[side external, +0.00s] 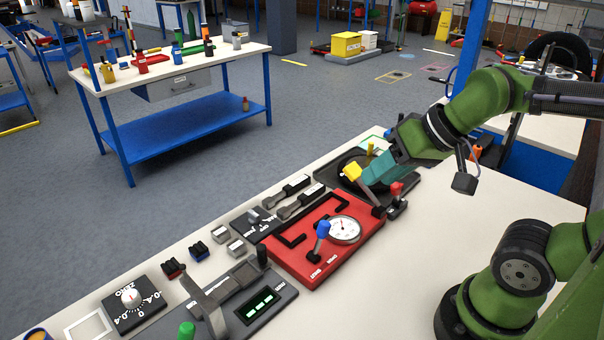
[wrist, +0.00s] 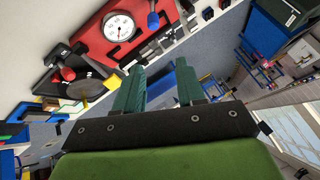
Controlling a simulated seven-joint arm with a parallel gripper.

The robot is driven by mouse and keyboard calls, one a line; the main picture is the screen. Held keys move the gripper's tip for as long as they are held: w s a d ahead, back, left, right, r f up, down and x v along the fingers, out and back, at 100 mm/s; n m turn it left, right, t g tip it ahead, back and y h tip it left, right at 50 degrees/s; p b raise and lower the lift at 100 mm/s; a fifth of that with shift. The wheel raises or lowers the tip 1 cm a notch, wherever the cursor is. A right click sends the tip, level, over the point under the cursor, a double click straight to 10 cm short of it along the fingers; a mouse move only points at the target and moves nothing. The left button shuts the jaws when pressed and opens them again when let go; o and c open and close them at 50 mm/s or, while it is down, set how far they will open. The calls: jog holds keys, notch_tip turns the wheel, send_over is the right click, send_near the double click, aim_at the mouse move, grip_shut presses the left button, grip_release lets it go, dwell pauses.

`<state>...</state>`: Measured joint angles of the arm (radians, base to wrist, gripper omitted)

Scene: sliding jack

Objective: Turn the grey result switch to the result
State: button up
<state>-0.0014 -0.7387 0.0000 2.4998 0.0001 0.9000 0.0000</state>
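A small black panel (side external: 268,229) with a short grey lever (side external: 254,215) stands on the white bench, left of the red board; it may be the result switch, but its lettering is too small to read. My gripper (side external: 372,178) is above the far right end of the red board, near a yellow-topped lever (side external: 352,172) and well right of the black panel. In the wrist view, its two teal fingers (wrist: 159,78) are apart with nothing between them. I cannot make out the grey switch in the wrist view.
The red board (side external: 287,262) carries a round gauge (side external: 345,230) and a blue-topped lever (side external: 323,229). A red knob (side external: 397,188) stands close to my gripper. A display panel (side external: 262,305) and a ZERO dial (side external: 131,298) are at left.

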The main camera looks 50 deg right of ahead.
jog(key=w+a+f+n+g, duration=0.1)
jog(key=w+a+g, duration=0.1)
jog(key=w, duration=0.6)
jog(key=w+a+f+n+g, duration=0.1)
jog(key=w+a+n+g, duration=0.15)
jog(key=w, duration=0.55)
jog(key=g+h, duration=0.2)
jog(key=g, duration=0.1)
send_over(253, 212)
jog(key=shift+f, duration=1.8)
jog(key=shift+n, duration=0.25)
notch_tip(253, 212, down, 16)
jog(key=shift+s+f, duration=0.1)
jog(key=shift+f, duration=0.05)
grip_shut()
